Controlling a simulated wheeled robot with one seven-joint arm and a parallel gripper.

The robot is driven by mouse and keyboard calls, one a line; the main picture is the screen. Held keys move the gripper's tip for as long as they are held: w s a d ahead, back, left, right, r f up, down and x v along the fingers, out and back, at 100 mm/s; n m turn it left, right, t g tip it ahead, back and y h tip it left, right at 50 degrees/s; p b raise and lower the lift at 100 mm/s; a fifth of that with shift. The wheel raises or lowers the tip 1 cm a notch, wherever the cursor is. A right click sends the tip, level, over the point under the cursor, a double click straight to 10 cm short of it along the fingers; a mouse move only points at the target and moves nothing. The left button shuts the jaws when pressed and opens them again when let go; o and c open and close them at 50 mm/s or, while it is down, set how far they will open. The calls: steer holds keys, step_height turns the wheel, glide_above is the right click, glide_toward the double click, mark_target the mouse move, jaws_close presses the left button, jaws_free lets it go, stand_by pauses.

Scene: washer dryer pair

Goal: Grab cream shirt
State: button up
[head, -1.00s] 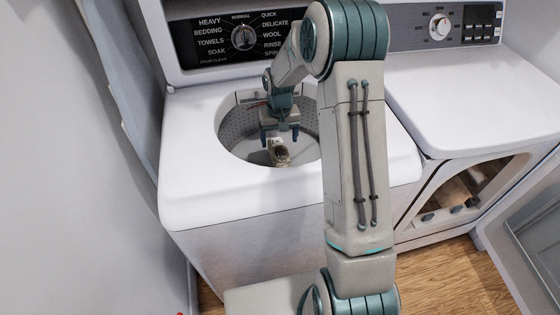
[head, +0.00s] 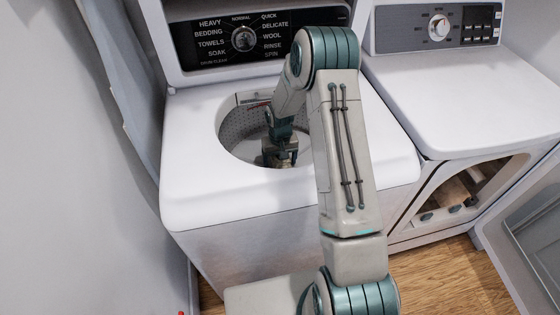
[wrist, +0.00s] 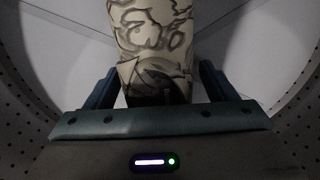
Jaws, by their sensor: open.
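The cream shirt (wrist: 152,30) shows in the wrist view as a cream cloth with a dark swirling pattern. It lies inside the washer drum (wrist: 60,35) and runs from the top edge of the view down between my fingers. My gripper (wrist: 160,85) is open, with one blue finger on each side of the shirt and a gap to each. In the head view my gripper (head: 280,158) is down in the opening of the white top-load washer (head: 205,190). There it hides most or all of the shirt.
A dryer (head: 460,95) with an open front stands at the right. A grey wall (head: 70,170) is close at the left.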

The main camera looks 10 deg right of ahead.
steer(key=c, duration=1.2)
